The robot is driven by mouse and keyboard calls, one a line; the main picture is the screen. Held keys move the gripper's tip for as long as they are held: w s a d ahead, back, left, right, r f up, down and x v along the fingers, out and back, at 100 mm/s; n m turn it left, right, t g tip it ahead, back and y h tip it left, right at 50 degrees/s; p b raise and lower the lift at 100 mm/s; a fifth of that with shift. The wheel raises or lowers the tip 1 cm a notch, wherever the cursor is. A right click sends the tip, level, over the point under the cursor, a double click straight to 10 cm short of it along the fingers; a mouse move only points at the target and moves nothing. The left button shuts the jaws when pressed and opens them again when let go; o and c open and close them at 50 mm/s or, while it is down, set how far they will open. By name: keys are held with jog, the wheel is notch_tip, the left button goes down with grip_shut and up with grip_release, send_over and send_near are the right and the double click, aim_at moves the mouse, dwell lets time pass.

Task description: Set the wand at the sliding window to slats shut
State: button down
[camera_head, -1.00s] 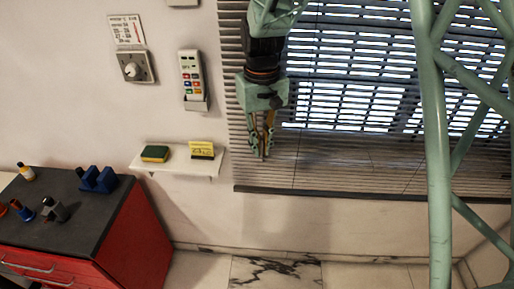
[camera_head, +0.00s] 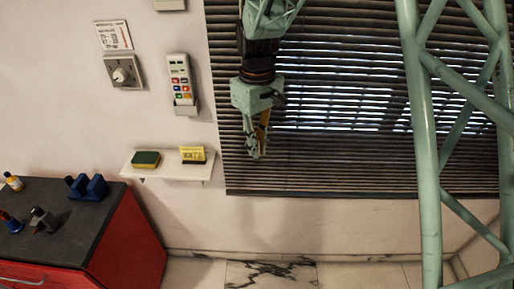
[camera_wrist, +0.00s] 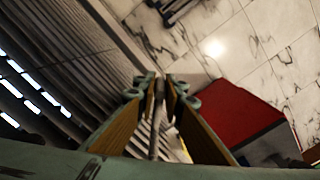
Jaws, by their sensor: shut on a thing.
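My gripper (camera_head: 257,152) hangs fingers down in front of the left part of the window blind (camera_head: 340,165). In the wrist view my gripper (camera_wrist: 164,88) is shut on the wand (camera_wrist: 157,118), a thin grey rod between the two wood-coloured finger pads. In the head view the wand is hidden or too thin to tell from the fingers. The dark horizontal slats are tilted, and narrow strips of bluish light show between them in the upper middle. The lower slats look dark. The slats also show at the left of the wrist view (camera_wrist: 60,70).
Left of the blind, a wall shelf (camera_head: 170,178) holds a sponge (camera_head: 146,159) and a yellow item (camera_head: 193,155). Above are a remote in a holder (camera_head: 180,85) and a dial (camera_head: 122,73). A red cabinet (camera_head: 130,245) stands lower left. The floor below the blind is clear.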

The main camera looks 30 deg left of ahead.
jog(key=c, duration=2.7)
grip_release()
jog(key=shift+r, duration=0.1)
jog(key=shift+r, duration=5.95)
